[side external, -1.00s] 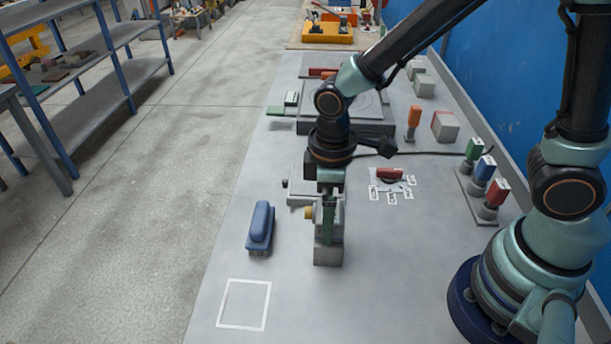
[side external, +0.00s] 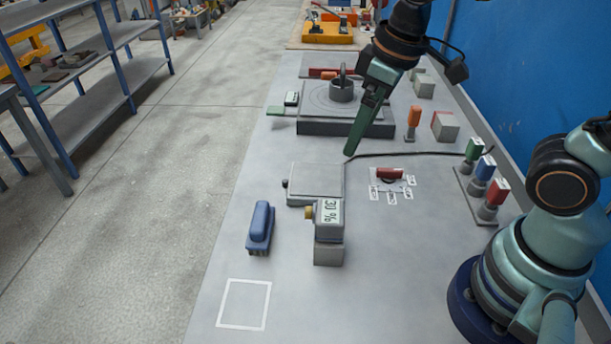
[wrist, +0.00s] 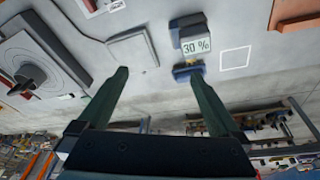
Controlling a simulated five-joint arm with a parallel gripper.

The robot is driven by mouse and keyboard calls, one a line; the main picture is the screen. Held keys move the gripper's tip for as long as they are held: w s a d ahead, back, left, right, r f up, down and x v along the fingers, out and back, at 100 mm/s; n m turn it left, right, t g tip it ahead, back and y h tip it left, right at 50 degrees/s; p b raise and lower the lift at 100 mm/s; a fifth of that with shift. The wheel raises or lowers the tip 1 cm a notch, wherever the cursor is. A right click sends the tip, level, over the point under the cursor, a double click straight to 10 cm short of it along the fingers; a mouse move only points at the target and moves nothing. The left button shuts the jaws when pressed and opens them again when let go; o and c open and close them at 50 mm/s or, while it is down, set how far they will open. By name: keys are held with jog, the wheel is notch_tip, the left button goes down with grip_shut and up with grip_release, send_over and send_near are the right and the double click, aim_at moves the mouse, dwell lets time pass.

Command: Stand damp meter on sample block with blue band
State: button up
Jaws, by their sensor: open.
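The damp meter (side external: 328,217), a grey box with a yellow knob and a "30 %" display, stands upright on a grey sample block (side external: 328,255) in the side view. The meter's display also shows in the wrist view (wrist: 196,46), with the block (wrist: 187,20) beyond it.
A blue brush (side external: 260,228) lies left of the meter. A flat grey plate (side external: 315,180) is just behind it. A red-banded block (side external: 445,126) and a rack of coloured-handled tools (side external: 482,185) stand at the right. A white square outline (side external: 244,304) marks clear bench in front.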

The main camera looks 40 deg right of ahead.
jog(key=s+d+r+m+t, duration=0.1)
jog(key=d+r+m+t, duration=0.1)
jog(key=d+m, duration=0.2)
jog(key=shift+s+d+r+t+h, duration=0.15)
jog(key=shift+d+t+h, duration=0.2)
jog(key=shift+d, duration=0.85)
